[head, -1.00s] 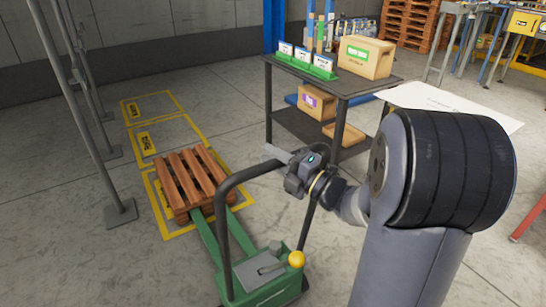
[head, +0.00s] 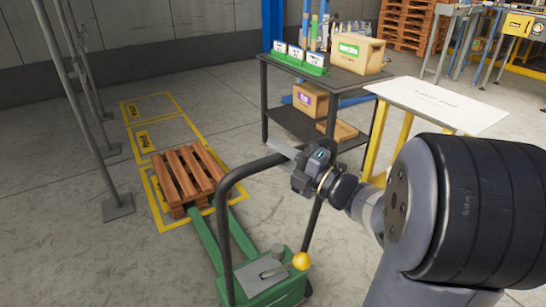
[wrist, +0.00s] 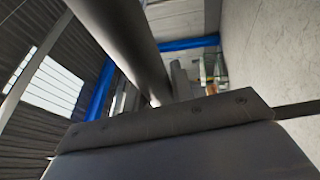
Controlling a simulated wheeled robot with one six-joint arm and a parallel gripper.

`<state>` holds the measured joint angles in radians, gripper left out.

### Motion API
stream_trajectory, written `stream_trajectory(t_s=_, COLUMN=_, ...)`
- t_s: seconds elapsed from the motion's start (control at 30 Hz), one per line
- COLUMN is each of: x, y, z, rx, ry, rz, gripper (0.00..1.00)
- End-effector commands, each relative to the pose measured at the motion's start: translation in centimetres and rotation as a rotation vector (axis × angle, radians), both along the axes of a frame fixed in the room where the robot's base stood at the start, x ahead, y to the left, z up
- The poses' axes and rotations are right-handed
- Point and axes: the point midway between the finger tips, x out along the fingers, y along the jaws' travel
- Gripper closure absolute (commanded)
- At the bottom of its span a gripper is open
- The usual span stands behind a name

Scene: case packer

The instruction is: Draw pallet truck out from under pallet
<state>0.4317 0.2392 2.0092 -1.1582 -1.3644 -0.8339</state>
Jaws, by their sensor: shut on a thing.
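The green pallet truck (head: 262,290) stands at the lower middle of the head view, with a black loop handle (head: 228,220) and a yellow knob (head: 301,261). Its two green forks (head: 207,240) run up to the wooden pallet (head: 188,178). Bare fork shows between the pallet's near edge and the truck body. The fork tips are hidden at the pallet, so I cannot tell how far under they reach. My gripper (head: 292,156) is shut on the top bar of the handle. A dark tube, likely the handle, crosses the wrist view (wrist: 125,45).
The pallet sits in the nearest yellow floor bay (head: 160,222), with more marked bays behind. Grey posts (head: 85,110) stand on the left. A dark shelf table with boxes (head: 345,85) and a white-topped stand (head: 440,103) are on the right. Floor left of the truck is clear.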

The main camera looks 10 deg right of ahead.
Motion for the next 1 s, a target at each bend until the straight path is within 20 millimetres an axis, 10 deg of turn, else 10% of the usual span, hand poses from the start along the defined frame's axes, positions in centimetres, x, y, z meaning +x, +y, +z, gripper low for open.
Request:
stream_trajectory(t_s=0.4, x=-5.5, y=-1.9, z=0.1, rx=0.0, ry=-0.005, rz=-0.003, gripper=1.0)
stream_trajectory(t_s=0.87, x=-6.0, y=-2.0, z=0.4, rx=0.002, ry=-0.006, rz=-0.001, gripper=1.0)
stream_trajectory(t_s=0.9, x=-6.0, y=-2.1, z=0.4, rx=0.002, ry=-0.006, rz=-0.001, gripper=0.73)
stream_trajectory(t_s=1.0, x=-6.0, y=-2.0, z=0.4, rx=0.001, ry=-0.006, rz=-0.001, gripper=0.65)
